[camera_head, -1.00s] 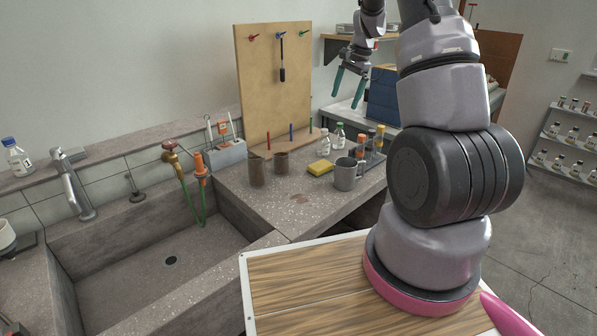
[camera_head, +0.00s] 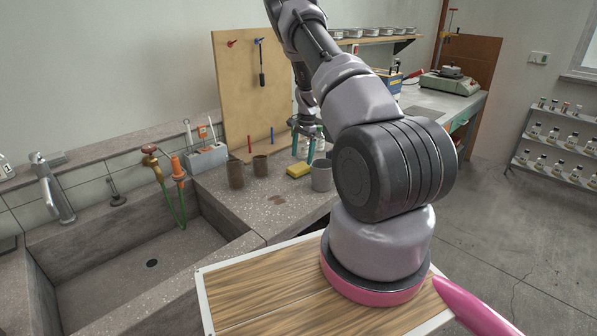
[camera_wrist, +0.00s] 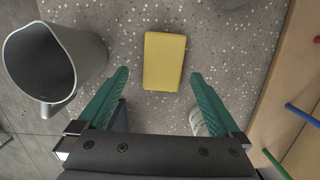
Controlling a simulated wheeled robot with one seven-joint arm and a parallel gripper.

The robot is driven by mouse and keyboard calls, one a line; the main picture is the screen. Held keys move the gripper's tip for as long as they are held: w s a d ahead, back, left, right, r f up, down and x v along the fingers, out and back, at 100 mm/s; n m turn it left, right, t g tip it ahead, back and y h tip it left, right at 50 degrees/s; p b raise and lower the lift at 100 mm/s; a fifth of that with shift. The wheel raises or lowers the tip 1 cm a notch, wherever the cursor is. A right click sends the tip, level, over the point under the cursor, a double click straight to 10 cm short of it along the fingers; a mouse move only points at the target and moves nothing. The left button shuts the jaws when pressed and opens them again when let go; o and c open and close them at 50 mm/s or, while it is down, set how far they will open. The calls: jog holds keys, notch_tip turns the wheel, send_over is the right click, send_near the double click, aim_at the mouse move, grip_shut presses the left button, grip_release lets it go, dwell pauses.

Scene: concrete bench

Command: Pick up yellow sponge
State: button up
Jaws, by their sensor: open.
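The yellow sponge (camera_head: 298,171) lies flat on the speckled bench top, between a brown cup and a grey mug. It also shows whole in the wrist view (camera_wrist: 164,61), above and between the fingertips and apart from them. My gripper (camera_head: 306,140) has green fingers and hangs above the bench near the sponge. In the wrist view my gripper (camera_wrist: 158,76) is open and empty, its fingers spread wider than the sponge.
The grey mug (camera_wrist: 52,62) stands close on the left in the wrist view; it is right of the sponge in the head view (camera_head: 321,176). Brown cups (camera_head: 236,174) stand left. A pegboard (camera_head: 245,90) rises behind. A sink (camera_head: 130,262) is at left.

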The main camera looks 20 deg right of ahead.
aim_at(299, 166)
jog(key=f, duration=0.3)
jog(key=a+f, duration=0.1)
jog(key=f, duration=0.1)
jog(key=shift+w, duration=0.15)
jog(key=c, duration=1.2)
jog(key=shift+c, duration=0.2)
notch_tip(299, 166, up, 10)
